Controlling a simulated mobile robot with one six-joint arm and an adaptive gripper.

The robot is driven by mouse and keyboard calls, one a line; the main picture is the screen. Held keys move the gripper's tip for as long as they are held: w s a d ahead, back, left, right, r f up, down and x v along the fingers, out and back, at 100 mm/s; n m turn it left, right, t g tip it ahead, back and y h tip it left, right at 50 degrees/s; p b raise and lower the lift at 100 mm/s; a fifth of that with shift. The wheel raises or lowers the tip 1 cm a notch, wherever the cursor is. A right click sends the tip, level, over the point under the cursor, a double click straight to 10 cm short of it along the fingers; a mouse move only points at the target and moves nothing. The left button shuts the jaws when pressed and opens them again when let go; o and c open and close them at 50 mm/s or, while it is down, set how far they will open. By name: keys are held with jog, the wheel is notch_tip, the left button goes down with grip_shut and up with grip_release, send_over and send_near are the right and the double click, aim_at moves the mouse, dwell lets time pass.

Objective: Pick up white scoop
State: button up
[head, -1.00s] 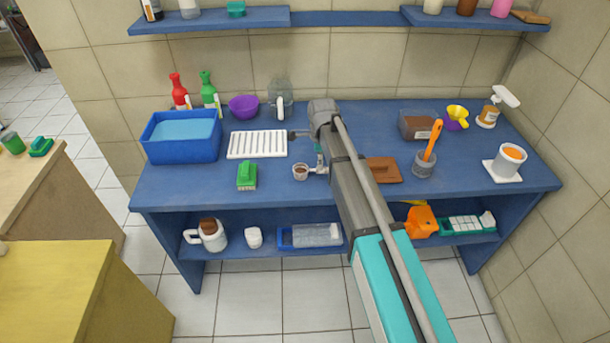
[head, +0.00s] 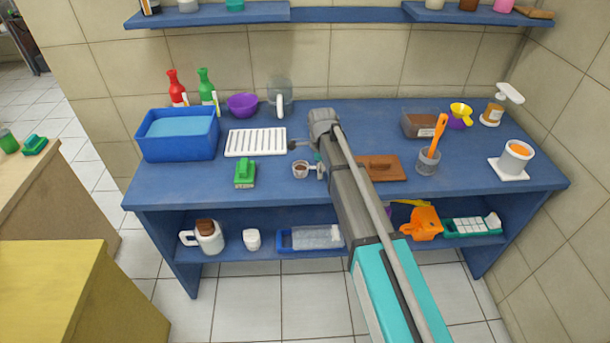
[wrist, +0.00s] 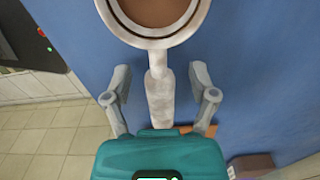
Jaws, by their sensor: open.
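The white scoop (head: 301,170) rests on the blue counter with brown contents in its round cup. In the wrist view its cup (wrist: 155,40) is at the top, partly cut off by the frame. Its pale handle (wrist: 161,98) points down toward my gripper's teal body. My gripper (wrist: 160,80) is open, with one grey finger on each side of the handle and a gap visible on both sides. In the head view my arm hides most of my gripper (head: 319,166), which is just right of the scoop's cup.
A green brush (head: 245,173) and white slatted rack (head: 256,142) lie left of the scoop. A brown board (head: 378,168) and grey cup with orange utensil (head: 427,162) stand to the right. The counter's front strip (head: 230,199) is clear.

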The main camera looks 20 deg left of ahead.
dwell(0.5)
grip_shut()
